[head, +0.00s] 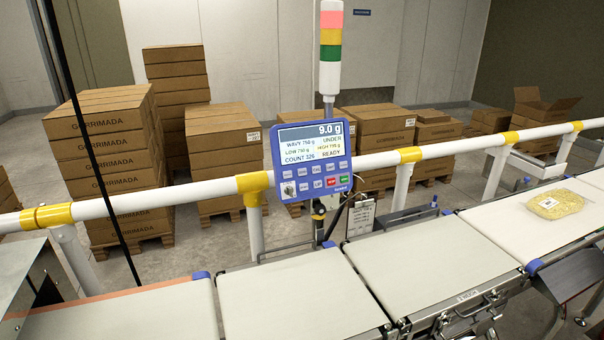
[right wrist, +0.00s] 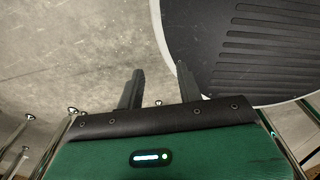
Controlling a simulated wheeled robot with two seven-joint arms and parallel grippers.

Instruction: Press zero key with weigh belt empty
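The blue control panel (head: 312,160) is fixed at the rail, with its screen (head: 312,143) reading 9.0 g, UNDER, COUNT 326 and READY. Below the screen are rows of small keys (head: 318,181), including a red and a green one; their labels are too small for me to tell which is zero. The belt sections in front of the panel (head: 300,295) and to its right (head: 430,262) are bare; I cannot tell for certain which is the weigh belt. My right gripper (right wrist: 158,80) is open and empty in the right wrist view, away from the panel. My left gripper is not in view.
A bag of yellow pasta (head: 555,204) lies on the far-right belt (head: 500,222). A white rail (head: 380,160) with yellow joints runs behind the belts. A signal tower (head: 331,50) stands above the panel. Stacked cartons (head: 115,165) stand behind the rail.

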